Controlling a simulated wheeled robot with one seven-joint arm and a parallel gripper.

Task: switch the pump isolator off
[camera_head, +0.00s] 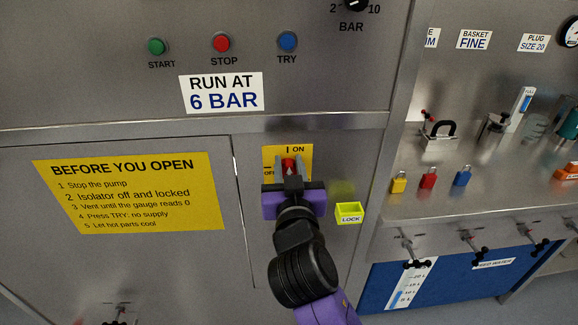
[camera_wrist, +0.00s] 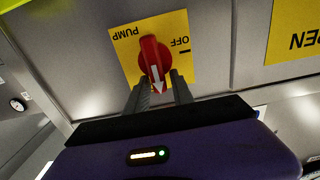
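The pump isolator is a red rotary handle (camera_head: 289,164) on a yellow plate (camera_head: 304,152) marked ON at the top and OFF at the left. In the wrist view, where the lettering is upside down, the red handle (camera_wrist: 153,57) has a white arrow pointing down the picture, away from the OFF mark at its right; this matches the ON side. My gripper (camera_head: 290,178) is in front of the plate. In the wrist view its fingers (camera_wrist: 160,84) stand open on either side of the handle's pointed end, with narrow gaps apparent. Firm contact is not visible.
A yellow-green LOCK box (camera_head: 349,212) is just right of my gripper. Yellow (camera_head: 398,182), red (camera_head: 429,178) and blue (camera_head: 463,176) padlocks stand on the steel shelf at the right. START (camera_head: 157,46), STOP (camera_head: 222,42) and TRY (camera_head: 287,41) buttons are above.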

